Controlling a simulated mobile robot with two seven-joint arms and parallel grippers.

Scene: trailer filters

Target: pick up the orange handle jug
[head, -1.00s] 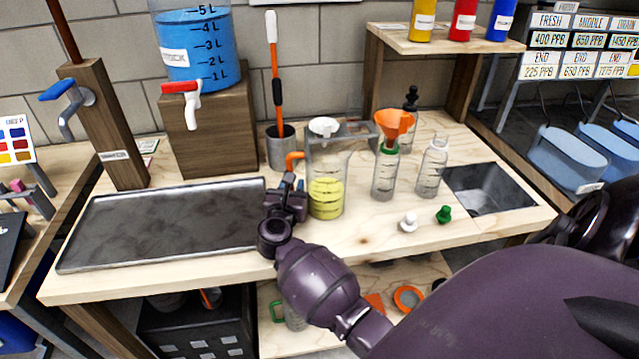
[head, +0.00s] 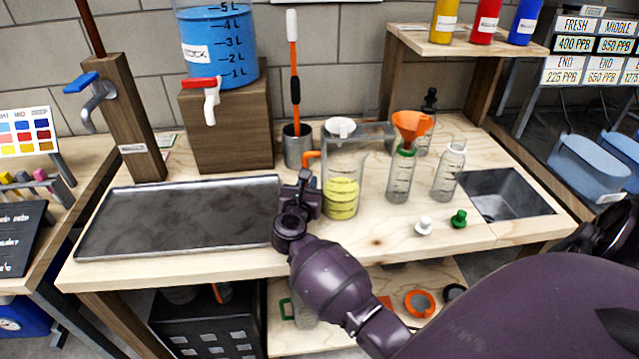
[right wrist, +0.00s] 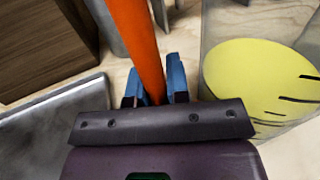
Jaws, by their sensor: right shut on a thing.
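The orange handle jug (head: 341,180) is clear and holds yellow liquid in its lower part. My right gripper (head: 309,184) is at the handle's side of the jug. In the right wrist view its blue fingertips (right wrist: 155,82) are shut on the handle, one on each side, with the yellow liquid just to the right. My left gripper is not in view.
A dark metal tray (head: 180,220) lies at left. A grey cup (head: 298,148) with an orange-handled tool stands behind the jug. Right are a bottle with an orange funnel (head: 401,175), a clear bottle (head: 449,172), white (head: 423,227) and green (head: 459,219) stoppers, and a sink (head: 508,194).

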